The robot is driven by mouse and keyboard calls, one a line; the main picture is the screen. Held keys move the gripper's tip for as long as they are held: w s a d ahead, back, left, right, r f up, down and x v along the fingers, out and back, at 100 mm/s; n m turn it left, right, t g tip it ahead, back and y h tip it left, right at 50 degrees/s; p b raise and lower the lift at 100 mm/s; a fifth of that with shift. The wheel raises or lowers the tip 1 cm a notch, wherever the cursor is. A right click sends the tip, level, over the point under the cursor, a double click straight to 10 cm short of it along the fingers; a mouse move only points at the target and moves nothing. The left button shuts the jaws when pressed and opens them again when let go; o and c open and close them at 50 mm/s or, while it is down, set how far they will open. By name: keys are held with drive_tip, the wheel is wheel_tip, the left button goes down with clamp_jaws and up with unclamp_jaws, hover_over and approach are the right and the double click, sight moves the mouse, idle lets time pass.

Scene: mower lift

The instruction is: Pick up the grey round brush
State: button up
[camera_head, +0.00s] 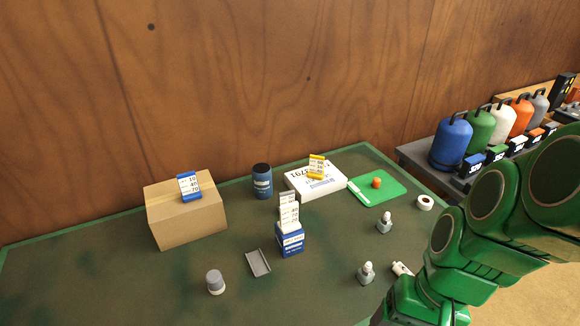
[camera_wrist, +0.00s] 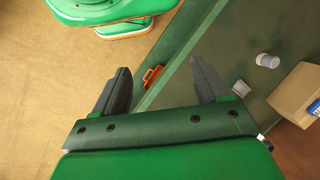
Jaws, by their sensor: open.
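The grey round brush (camera_head: 215,281) stands upright near the front left of the green table (camera_head: 110,280). It has a grey top and a paler lower part. In the wrist view a small pale cylinder (camera_wrist: 267,60), seemingly the brush, is to the right of my gripper. My gripper (camera_wrist: 161,66) is open and empty, over the table's edge and apart from the brush. In the head view my green arm is at the lower right; the fingertips do not show there.
A cardboard box (camera_head: 187,217) stands behind the brush, and a small grey tray (camera_head: 258,263) lies to its right. A blue box with cards (camera_head: 290,240), a dark can (camera_head: 262,182) and a white box (camera_head: 315,183) stand farther right. An orange item (camera_wrist: 152,76) is near the edge.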

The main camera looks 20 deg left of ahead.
drive_tip(key=w+a+f+m+g+y, duration=0.1)
drive_tip(key=w+a+y, duration=0.15)
drive_tip(key=a, duration=0.75)
drive_tip(key=w+a+f+g+y, duration=0.15)
drive_tip(key=a+y, duration=0.25)
drive_tip(key=a, duration=0.5)
drive_tip(key=m+t+y, duration=0.2)
drive_tip(key=m+y, duration=0.3)
drive_tip(key=m, duration=0.5)
hover_over(222, 281)
drive_tip(key=d, duration=0.6)
wheel_tip(222, 281, down, 9)
drive_tip(key=f+m, duration=0.2)
drive_tip(key=f, duration=0.1)
drive_tip(key=a+f+m, duration=0.1)
drive_tip(key=f, duration=0.2)
drive_tip(key=a+f+m, duration=0.1)
drive_tip(key=f+m, duration=0.1)
drive_tip(key=f, duration=0.2)
drive_tip(key=shift+w+a+f+m+t+h, duration=0.1)
drive_tip(key=shift+w+a+m+t+h, duration=0.15)
drive_tip(key=shift+w+m, duration=0.1)
drive_tip(key=shift+a+f, duration=0.15)
drive_tip(key=shift+f, duration=0.05)
drive_tip(key=shift+x, duration=3.7)
drive_tip(key=shift+r, duration=0.15)
drive_tip(key=c, duration=1.1)
